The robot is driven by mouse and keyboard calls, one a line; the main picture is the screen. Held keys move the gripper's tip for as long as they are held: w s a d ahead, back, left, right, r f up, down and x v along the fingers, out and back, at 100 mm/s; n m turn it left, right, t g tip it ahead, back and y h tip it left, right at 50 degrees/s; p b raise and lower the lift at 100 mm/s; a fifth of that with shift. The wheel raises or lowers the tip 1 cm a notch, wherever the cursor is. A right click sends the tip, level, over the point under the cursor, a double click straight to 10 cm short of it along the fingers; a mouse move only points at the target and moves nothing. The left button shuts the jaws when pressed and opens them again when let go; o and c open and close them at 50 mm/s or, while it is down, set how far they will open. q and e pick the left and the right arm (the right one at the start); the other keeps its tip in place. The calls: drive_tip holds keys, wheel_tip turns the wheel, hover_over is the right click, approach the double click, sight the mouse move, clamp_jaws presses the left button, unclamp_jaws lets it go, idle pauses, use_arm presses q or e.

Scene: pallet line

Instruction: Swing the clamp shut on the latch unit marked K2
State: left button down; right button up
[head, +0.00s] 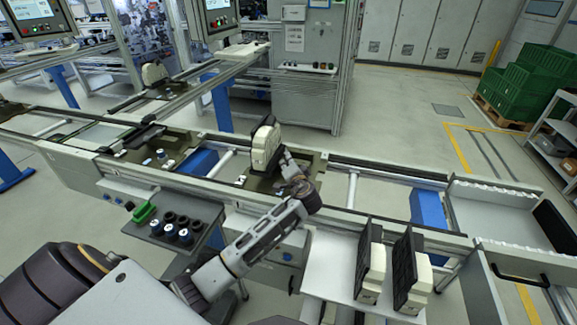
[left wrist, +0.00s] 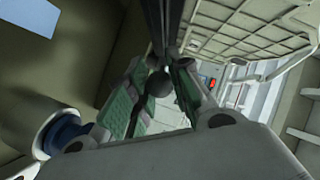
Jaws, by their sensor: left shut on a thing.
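A cream latch unit with a dark back (head: 265,145) stands upright on a pallet on the conveyor in the head view. No K2 mark is readable. My left gripper (head: 284,160) is at its right side, and the arm hides part of the pallet. In the left wrist view the green-padded fingers of my left gripper (left wrist: 158,100) are around a dark round knob (left wrist: 159,83), shut on it. A dark bar (left wrist: 162,25) runs up from the knob; this looks like the clamp's handle. A pale ribbed panel (left wrist: 245,30) is beside it. My right gripper is not in view.
Two cream and black units (head: 369,260) stand on a shelf at the front right. A small tray (head: 175,222) with dark cups and a green piece is at the left front. Another pallet (head: 150,150) is on the line to the left. Green crates (head: 520,85) are far off.

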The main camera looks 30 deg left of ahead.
use_arm(q)
drive_tip(key=c, duration=1.5)
unclamp_jaws()
drive_tip(key=shift+d, duration=0.1)
drive_tip(key=shift+v, duration=6)
